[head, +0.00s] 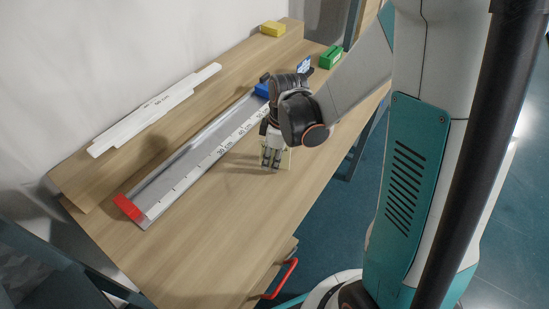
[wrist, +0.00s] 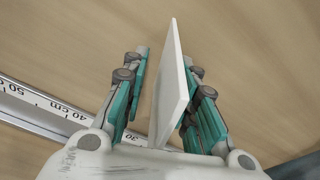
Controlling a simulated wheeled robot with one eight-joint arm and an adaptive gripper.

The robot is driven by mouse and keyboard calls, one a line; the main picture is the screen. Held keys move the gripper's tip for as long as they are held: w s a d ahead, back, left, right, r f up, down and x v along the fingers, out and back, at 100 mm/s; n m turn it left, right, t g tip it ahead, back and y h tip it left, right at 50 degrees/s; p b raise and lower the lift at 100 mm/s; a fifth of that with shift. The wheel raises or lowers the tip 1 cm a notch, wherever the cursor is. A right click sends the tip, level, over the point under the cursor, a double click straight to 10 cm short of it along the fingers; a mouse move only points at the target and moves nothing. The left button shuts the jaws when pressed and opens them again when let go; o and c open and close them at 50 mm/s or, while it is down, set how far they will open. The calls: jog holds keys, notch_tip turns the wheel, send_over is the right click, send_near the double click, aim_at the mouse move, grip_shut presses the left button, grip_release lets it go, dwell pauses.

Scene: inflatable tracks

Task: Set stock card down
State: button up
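The stock card (wrist: 172,90) is a thin white sheet seen nearly edge-on in the wrist view, standing between the two fingers of my gripper (wrist: 168,62). A strip of wood shows between the card and the left finger, and the right finger is very close to the card, so the fingers look open around it. In the head view my gripper (head: 272,160) points down, low over the table beside the measuring track. There the card is mostly hidden by the fingers. Whether its lower edge touches the table cannot be told.
The measuring track (head: 185,172) with a red end block (head: 127,207) and a blue block (head: 262,90) lies along the wooden table (head: 205,255). White strips (head: 150,112) lie behind it. A yellow block (head: 272,29) and a green block (head: 331,57) sit at the far end. The front table area is clear.

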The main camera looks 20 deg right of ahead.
jog(key=shift+f, duration=0.25)
dwell(0.6)
jog(key=shift+c, duration=0.6)
grip_shut()
